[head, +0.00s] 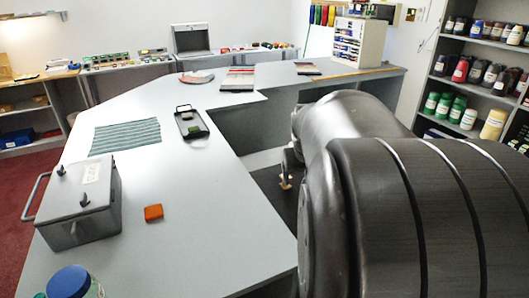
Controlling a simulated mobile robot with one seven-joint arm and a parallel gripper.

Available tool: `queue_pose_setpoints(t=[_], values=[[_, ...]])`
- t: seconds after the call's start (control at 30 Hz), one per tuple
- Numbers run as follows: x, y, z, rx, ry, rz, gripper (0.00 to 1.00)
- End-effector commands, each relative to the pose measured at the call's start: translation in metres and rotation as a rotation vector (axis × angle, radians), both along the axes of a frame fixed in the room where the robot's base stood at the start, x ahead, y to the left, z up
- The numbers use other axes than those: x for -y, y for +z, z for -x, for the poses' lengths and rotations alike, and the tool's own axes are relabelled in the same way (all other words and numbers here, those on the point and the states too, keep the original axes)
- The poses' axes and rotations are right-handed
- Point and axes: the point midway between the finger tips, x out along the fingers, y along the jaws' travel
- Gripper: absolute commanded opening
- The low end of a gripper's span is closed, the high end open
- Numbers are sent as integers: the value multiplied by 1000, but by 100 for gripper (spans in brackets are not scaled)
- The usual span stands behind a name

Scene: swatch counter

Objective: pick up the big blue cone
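I cannot make out a big blue cone in the head view. The only large blue thing near me is the round lid of a jar (70,282) at the bottom left, cut off by the frame edge. My dark arm fills the right foreground and hides part of the counter and floor. A small grey part with pale tips, which looks like the end of my gripper (285,180), shows just left of the arm, beside the counter's inner edge. It is too small to tell whether it is open or shut, and I see nothing held in it.
The grey counter (205,230) bears a metal box (95,222) with a handle, an orange block (153,212), a green striped cloth (125,137) and a black tray (190,122). A drawer cabinet (358,42) stands at the back. Shelves (470,90) of jars are right. The counter's near middle is clear.

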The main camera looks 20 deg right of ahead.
Motion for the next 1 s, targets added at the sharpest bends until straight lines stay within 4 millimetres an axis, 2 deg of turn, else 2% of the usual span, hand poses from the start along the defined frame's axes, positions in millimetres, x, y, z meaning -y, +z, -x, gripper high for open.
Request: queue_pose_setpoints(t=[0.03, 0.23, 0.4, 0.5, 0.6, 0.7, 0.83, 1.0], values=[[28, -9, -4, -7, -34, -9, 83], [127, -39, -10, -6, -135, -38, 83], [211, -70, 5, 13, -223, -71, 83], [251, -87, 19, 28, -267, -88, 83], [280, -98, 31, 43, -300, -97, 83], [295, -105, 38, 51, -318, -104, 83], [303, -115, 39, 54, -324, -106, 83], [309, -141, 30, 53, -323, -107, 83]])
